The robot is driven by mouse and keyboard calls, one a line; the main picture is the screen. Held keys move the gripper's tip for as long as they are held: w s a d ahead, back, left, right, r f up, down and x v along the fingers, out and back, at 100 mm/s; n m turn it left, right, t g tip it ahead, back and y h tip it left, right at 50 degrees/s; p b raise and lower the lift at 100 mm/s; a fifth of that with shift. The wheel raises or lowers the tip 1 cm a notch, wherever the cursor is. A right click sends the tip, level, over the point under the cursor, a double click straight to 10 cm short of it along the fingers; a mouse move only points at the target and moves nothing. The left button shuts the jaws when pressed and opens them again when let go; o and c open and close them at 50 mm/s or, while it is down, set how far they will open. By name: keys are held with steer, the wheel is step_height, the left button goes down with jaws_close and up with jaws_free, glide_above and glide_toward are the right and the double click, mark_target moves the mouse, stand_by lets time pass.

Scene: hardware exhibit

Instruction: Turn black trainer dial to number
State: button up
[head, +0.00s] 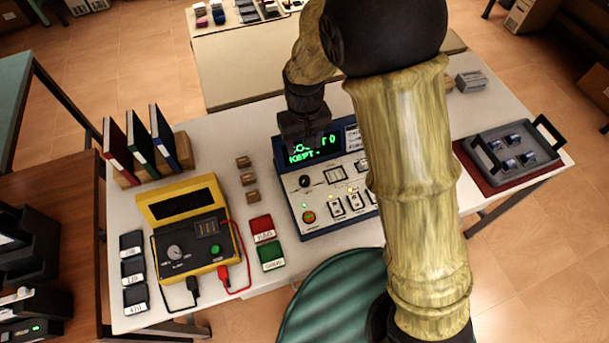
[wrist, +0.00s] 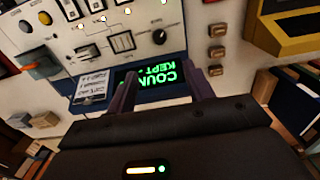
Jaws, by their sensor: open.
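The trainer (head: 345,215) is a blue-framed box with a pale sloped panel on the white table. Its black dial (head: 305,181) sits at the panel's upper left in the head view, below the green-lit display (head: 313,149). In the wrist view the dial (wrist: 159,37) shows at the upper middle, beyond the fingertips; its pointer and numbers are too small to read. My gripper (wrist: 162,76) is open and empty, its two fingers in front of the display and apart from the dial. In the head view my gripper (head: 305,130) hangs over the trainer's display edge.
A yellow meter box (head: 190,235) with a grey dial and leads stands left. Binders (head: 140,145) stand behind. A grey tray (head: 512,153) is right. My arm hides part of the trainer's right side.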

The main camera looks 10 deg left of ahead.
mark_target(304, 179)
step_height(304, 179, down, 16)
steer(key=p, duration=0.2)
steer(key=shift+f+p, duration=0.25)
steer(key=shift+p, duration=0.05)
steer(key=shift+c, duration=0.4)
steer(key=c, duration=0.9)
